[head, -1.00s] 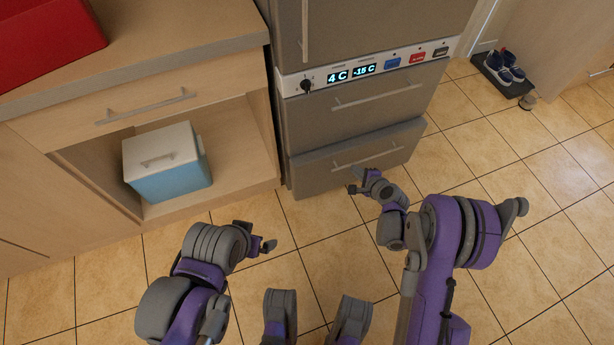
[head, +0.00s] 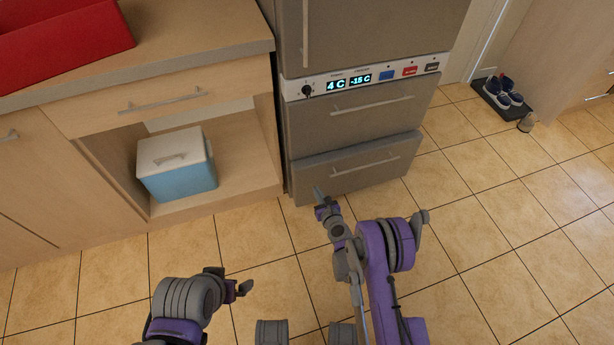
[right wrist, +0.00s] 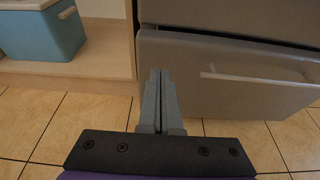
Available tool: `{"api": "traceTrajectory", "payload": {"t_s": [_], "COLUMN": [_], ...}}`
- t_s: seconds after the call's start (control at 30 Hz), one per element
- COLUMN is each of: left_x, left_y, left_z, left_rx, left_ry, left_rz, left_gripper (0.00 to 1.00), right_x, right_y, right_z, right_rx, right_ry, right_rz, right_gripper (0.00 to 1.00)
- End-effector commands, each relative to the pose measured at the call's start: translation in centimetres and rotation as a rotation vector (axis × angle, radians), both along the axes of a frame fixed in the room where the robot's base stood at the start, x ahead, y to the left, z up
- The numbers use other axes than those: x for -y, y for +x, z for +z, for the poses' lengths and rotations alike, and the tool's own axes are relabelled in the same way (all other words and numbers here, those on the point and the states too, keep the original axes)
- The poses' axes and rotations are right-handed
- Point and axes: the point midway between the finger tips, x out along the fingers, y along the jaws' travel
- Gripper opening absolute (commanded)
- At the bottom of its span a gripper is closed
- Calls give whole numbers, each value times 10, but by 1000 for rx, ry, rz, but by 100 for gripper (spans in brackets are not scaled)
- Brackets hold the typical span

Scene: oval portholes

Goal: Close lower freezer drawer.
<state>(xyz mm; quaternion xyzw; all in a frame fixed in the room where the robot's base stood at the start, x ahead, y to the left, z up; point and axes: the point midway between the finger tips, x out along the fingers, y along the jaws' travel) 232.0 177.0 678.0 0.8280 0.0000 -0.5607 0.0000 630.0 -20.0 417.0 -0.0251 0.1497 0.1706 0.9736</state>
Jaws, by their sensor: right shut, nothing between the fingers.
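The lower freezer drawer (head: 385,168) is grey with a bar handle (head: 365,165), at the bottom of the fridge. It stands slightly out, and a dark gap shows above its front in the right wrist view (right wrist: 235,85). My right gripper (head: 318,193) is shut and empty, low in front of the drawer's left part. In the right wrist view its fingers (right wrist: 158,78) are together, overlapping the drawer's left edge; I cannot tell whether they touch it. My left gripper (head: 240,289) is lower left, away from the drawer; its jaw state is unclear.
The drawer above (head: 350,120) looks shut. An open cabinet bay left of the fridge holds a blue and white cooler (head: 178,175). Shoes on a dark mat (head: 503,95) lie far right.

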Motion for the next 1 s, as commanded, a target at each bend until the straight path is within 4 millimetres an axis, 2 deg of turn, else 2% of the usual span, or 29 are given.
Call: {"api": "traceTrajectory", "payload": {"t_s": [0.1,0.3,0.5,0.67,1.0], "left_x": [0,0,0,0,0], "left_y": [1,2,3,3,3], "left_z": [-7,-15,-20,-21,-21], "left_rx": [-2,-4,-5,-5,-5], "left_ry": [0,0,0,0,0], "left_rz": [0,0,0,0,0], "left_gripper": [100,100,100,100,100], "right_x": [-10,-23,-31,-34,-34], "right_y": [25,61,85,92,92], "right_z": [-10,-20,-19,-18,-18], "right_rx": [0,1,1,1,1], "right_ry": [-1,-2,-2,-2,-2], "right_rz": [1,2,2,2,2], "right_gripper": [0,0,0,0,0]}}
